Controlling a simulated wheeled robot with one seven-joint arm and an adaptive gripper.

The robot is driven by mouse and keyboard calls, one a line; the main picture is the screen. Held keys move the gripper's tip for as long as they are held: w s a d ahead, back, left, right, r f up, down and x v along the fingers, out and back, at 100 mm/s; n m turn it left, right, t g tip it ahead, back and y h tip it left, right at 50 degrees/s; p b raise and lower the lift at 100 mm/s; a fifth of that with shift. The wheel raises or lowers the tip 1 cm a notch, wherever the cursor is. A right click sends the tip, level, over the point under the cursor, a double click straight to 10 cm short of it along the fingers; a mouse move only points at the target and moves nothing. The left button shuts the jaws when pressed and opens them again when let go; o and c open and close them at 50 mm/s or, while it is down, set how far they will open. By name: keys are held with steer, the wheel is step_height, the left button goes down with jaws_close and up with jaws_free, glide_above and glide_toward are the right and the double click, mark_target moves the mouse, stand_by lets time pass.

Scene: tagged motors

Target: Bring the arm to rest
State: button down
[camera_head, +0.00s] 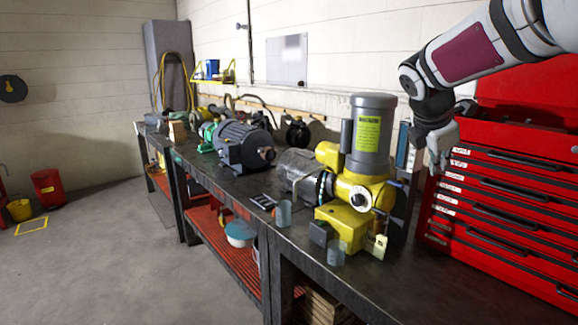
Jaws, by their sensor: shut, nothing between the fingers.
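My arm (470,55) reaches in from the upper right. My gripper (438,160) hangs at its end, pointing down, shut and empty. It is in front of the left side of the red tool chest and to the right of the tall yellow and grey motor (372,135). There is a visible gap between the gripper and that motor. A small yellowish tag (380,246) is at the yellow motor's base. A dark grey motor (243,146) lies further back on the bench.
The dark workbench (400,290) runs from front right to back left, with a red lower shelf (215,250). The red tool chest (510,200) fills the right. Small jars (284,213) stand near the bench's edge. The floor (110,260) at left is mostly clear.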

steer(key=s+a+f+m+y, duration=0.2)
steer(key=s+a+m, duration=0.2)
steer(key=s, duration=0.6)
steer(key=s+a+f+m+y, duration=0.2)
steer(key=s+a+m, duration=0.3)
steer(key=s+m, duration=0.3)
steer(key=s+a+f+m+y, duration=0.1)
steer(key=s+a+f+m, duration=0.2)
steer(key=s+m, duration=0.4)
steer(key=s+a, duration=0.1)
steer(key=s, duration=0.6)
steer(key=shift+s+a+f+y, duration=0.2)
steer(key=shift+a+f+y, duration=0.2)
